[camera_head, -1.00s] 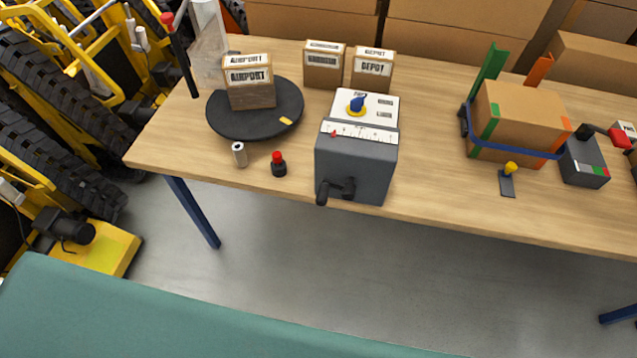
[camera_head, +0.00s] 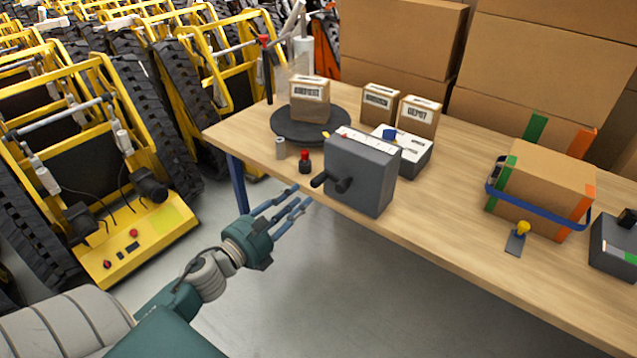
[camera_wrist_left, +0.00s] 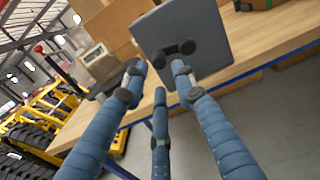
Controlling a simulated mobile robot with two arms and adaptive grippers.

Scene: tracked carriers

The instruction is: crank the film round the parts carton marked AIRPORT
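The carton (camera_head: 310,101) on the black turntable (camera_head: 285,128) stands upright; its label is too blurred to read now, but read AIRPORT earlier. Clear film from the post shows behind it; how much covers the carton I cannot tell. The grey crank box (camera_head: 368,180) stands at the table's front edge, its dark crank handle (camera_head: 331,181) facing the front. My left gripper (camera_head: 300,201) is open and empty, just in front of the table edge, lower left of the handle and apart from it. In the left wrist view the handle (camera_wrist_left: 174,52) lies beyond the spread fingers. My right gripper is out of view.
A red-topped knob (camera_head: 305,160) and a small metal cylinder (camera_head: 280,148) stand left of the crank box. Two more cartons (camera_head: 379,103) stand behind it. A strapped carton (camera_head: 545,185) is at the right. Yellow tracked machines (camera_head: 140,240) fill the left floor.

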